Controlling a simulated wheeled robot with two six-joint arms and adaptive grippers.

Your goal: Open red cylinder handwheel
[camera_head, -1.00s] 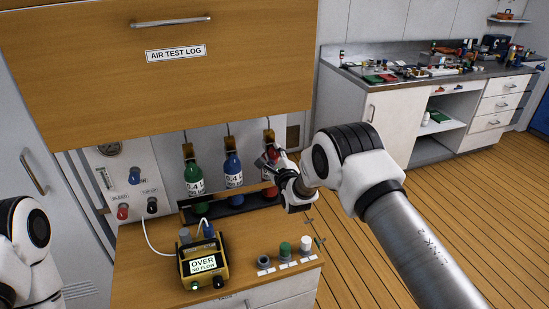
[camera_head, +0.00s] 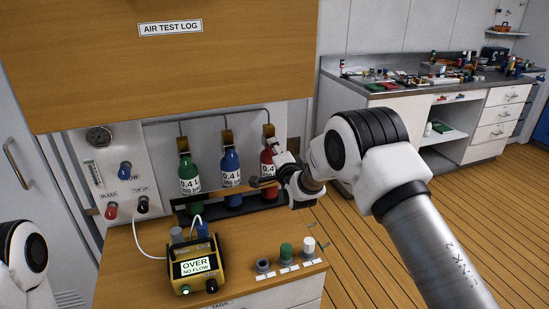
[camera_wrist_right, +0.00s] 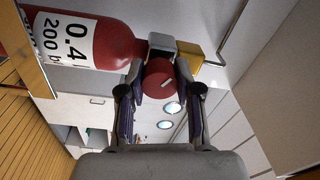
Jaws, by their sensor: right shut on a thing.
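The red cylinder (camera_head: 267,161) stands upright at the right end of a row of cylinders. My right gripper (camera_head: 268,172) is at its front right and partly covers it. In the right wrist view the cylinder (camera_wrist_right: 98,42) lies across the upper left, with a grey valve body (camera_wrist_right: 162,42) and brass block (camera_wrist_right: 188,52) at its neck. The round red handwheel (camera_wrist_right: 158,80) is between the two fingers of the right gripper (camera_wrist_right: 156,85), which is shut on it. The handwheel is hidden in the head view. My left gripper is out of view; only part of my left arm shows.
A green cylinder (camera_head: 189,173) and a blue cylinder (camera_head: 231,172) stand left of the red one. A yellow meter (camera_head: 196,268) reading "OVER NO FLOW" is on the wooden counter (camera_head: 135,280). A wooden flap (camera_head: 225,75) overhangs the cylinders. Several capped items stand at the counter's right.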

